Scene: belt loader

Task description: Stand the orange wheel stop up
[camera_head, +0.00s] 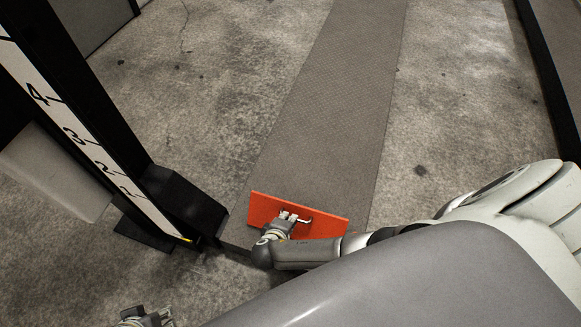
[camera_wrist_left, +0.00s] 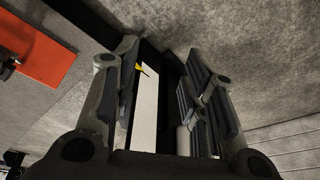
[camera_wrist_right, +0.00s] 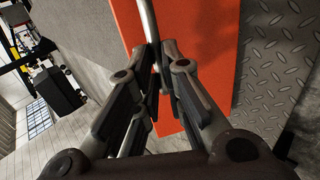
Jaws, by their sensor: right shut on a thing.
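The orange wheel stop (camera_head: 262,208) is a flat orange panel across the near end of the belt. It also shows in the right wrist view (camera_wrist_right: 208,45) and at the upper left of the left wrist view (camera_wrist_left: 38,52). My right gripper (camera_head: 290,216) is shut on the stop's thin metal handle (camera_wrist_right: 149,18), and covers part of the panel. I cannot tell exactly how far the panel is tilted. My left gripper (camera_head: 146,318) is at the bottom edge of the head view, apart from the stop; in the left wrist view its fingers (camera_wrist_left: 163,68) are spread and empty.
The grey belt (camera_head: 330,100) runs away from the stop. A black post with a numbered white scale (camera_head: 90,150) and a dark foot stands close on the left. Metal tread plate (camera_wrist_right: 278,60) lies beside the panel. Concrete floor (camera_head: 460,90) on the right is clear.

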